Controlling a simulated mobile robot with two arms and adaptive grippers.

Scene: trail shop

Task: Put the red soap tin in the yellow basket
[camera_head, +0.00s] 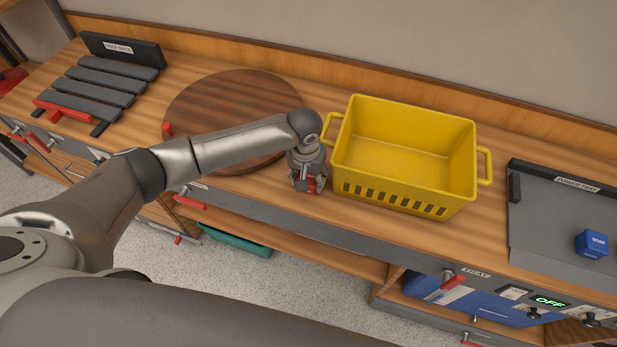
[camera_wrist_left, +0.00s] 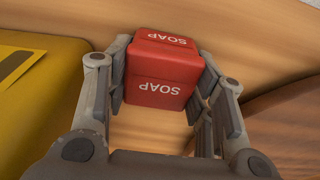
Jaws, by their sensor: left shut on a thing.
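The red soap tin (camera_wrist_left: 160,75) shows in the left wrist view between the two fingers of my left gripper (camera_wrist_left: 165,95). Its lid and side both read SOAP. In the head view my left gripper (camera_head: 308,184) points down just left of the yellow basket (camera_head: 405,196), and only a small red part of the tin (camera_head: 311,184) shows there. The gripper is shut on the tin. The basket stands on the wooden counter, and its visible inside is empty. Its yellow wall also shows at the left of the wrist view (camera_wrist_left: 40,110). My right gripper is not in view.
A round dark wooden board (camera_head: 235,95) lies left of the basket, partly behind my left arm. A grey power tray (camera_head: 545,225) with a blue soap tin (camera_head: 592,243) is at the right. A slatted rack (camera_head: 100,80) stands at the far left.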

